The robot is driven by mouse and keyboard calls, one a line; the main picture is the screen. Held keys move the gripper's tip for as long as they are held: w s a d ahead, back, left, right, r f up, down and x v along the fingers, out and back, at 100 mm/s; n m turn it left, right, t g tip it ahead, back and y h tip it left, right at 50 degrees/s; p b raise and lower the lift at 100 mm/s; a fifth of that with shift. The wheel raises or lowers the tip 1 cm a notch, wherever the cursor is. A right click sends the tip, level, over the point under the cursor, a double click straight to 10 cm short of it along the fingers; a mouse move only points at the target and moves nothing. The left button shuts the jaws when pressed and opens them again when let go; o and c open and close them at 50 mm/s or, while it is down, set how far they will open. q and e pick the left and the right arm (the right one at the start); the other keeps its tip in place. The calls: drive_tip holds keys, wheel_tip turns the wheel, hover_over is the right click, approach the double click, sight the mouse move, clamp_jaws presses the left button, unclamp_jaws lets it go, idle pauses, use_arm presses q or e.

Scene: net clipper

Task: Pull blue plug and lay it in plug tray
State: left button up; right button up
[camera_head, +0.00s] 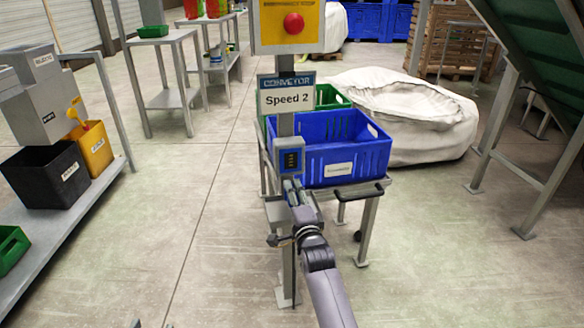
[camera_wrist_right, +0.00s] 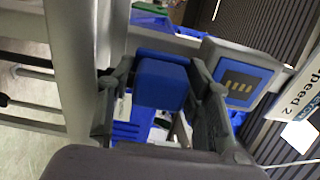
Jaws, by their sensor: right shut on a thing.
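The blue plug (camera_wrist_right: 161,83) is a block held between the two fingers of my right gripper (camera_wrist_right: 160,92) in the right wrist view. In the head view my right gripper (camera_head: 294,190) is just below the grey-blue socket box (camera_head: 289,157) on the post. The socket box face (camera_wrist_right: 240,84) shows bare, with a dark panel and yellow contacts, beside the plug and apart from it. A small grey ledge (camera_head: 278,212) on the post lies below; I cannot tell whether it is the plug tray. Two tiny dark tips at the bottom edge may be my left gripper.
A blue crate (camera_head: 345,165) stands on a stand right behind the post, with a green crate (camera_head: 327,97) behind it. A speed sign (camera_head: 286,97) and red stop button (camera_head: 293,23) are above.

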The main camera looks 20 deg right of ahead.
drive_tip(key=shift+f, duration=0.35)
